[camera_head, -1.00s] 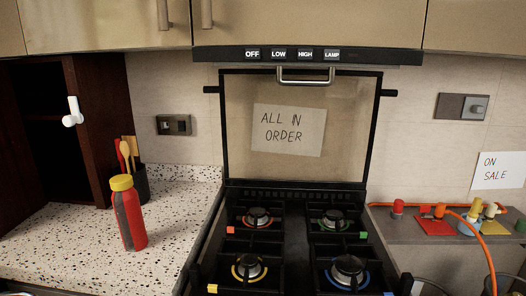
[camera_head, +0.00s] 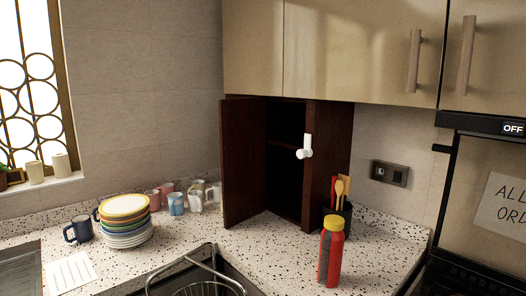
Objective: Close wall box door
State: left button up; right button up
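The dark brown wall box (camera_head: 328,125) stands in the corner on the speckled counter, under the upper cabinets. Its door (camera_head: 244,163) is swung open to the left, and the dark interior (camera_head: 284,190) with a shelf shows. A white hook-like fitting (camera_head: 305,148) is at the box's right front edge. Neither of my grippers is in view.
A red bottle with a yellow cap (camera_head: 331,250) and a black utensil holder (camera_head: 338,219) stand right of the box. Stacked plates (camera_head: 126,222), mugs (camera_head: 177,204) and a paper sheet (camera_head: 71,274) lie left. A sink with a wire basket (camera_head: 205,288) is in front.

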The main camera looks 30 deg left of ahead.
aim_at(242, 121)
jog(key=u, duration=0.95)
jog(key=i+j+z, duration=0.2)
jog(key=i+j, duration=0.5)
